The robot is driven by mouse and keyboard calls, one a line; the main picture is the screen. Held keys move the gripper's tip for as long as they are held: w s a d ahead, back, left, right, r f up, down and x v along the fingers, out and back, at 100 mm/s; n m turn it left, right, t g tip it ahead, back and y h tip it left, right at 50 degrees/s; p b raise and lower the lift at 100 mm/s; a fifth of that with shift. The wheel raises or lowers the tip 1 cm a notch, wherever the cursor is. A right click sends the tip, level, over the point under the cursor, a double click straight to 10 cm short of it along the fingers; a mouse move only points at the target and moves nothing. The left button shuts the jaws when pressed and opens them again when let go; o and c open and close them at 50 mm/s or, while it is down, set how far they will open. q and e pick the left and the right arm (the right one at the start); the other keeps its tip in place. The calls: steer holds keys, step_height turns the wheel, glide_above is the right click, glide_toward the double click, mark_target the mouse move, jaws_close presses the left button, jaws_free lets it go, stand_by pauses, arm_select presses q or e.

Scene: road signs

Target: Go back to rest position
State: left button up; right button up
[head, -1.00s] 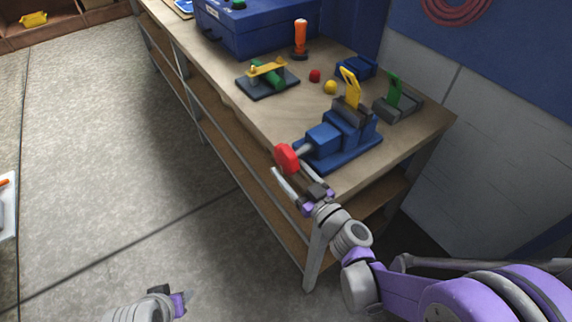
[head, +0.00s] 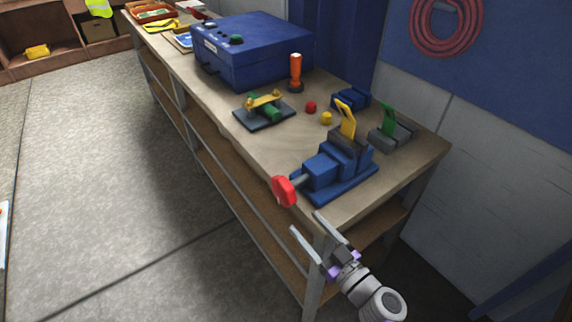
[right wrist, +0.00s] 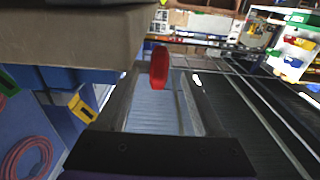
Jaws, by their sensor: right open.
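My right gripper (head: 318,243) is open and empty, just off the front corner of the workbench in the head view. Its two fingers (right wrist: 165,100) show apart in the right wrist view. A blue vise (head: 335,165) with a red handle knob (head: 284,190) stands at the bench's near end, and the gripper is apart from the knob, below it. The red knob (right wrist: 159,67) lies beyond the gap between the fingers in the right wrist view. A yellow piece (head: 346,118) stands upright in the vise jaws. My left gripper is out of view.
The wooden workbench (head: 262,150) holds a blue box (head: 250,50), an orange-handled tool (head: 295,72), a green and yellow fixture (head: 264,108), red and yellow buttons and a green piece (head: 387,118) in a grey holder. The floor (head: 100,200) to the left is clear.

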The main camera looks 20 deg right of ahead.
steer(key=shift+a, duration=0.1)
steer(key=s+a+f+g+p, duration=0.4)
steer(key=a+g, duration=0.3)
steer(key=g, duration=0.1)
steer(key=s+d+r+m+g+h+p, duration=0.1)
steer(key=s+d+m+g+h+p, duration=0.1)
steer(key=s+d+m+g+h, duration=0.2)
steer(key=s+d+h, duration=0.2)
steer(key=d, duration=0.2)
steer(key=shift+s+d+r, duration=0.15)
steer(key=shift+s+d, duration=0.05)
steer(key=shift+s, duration=0.05)
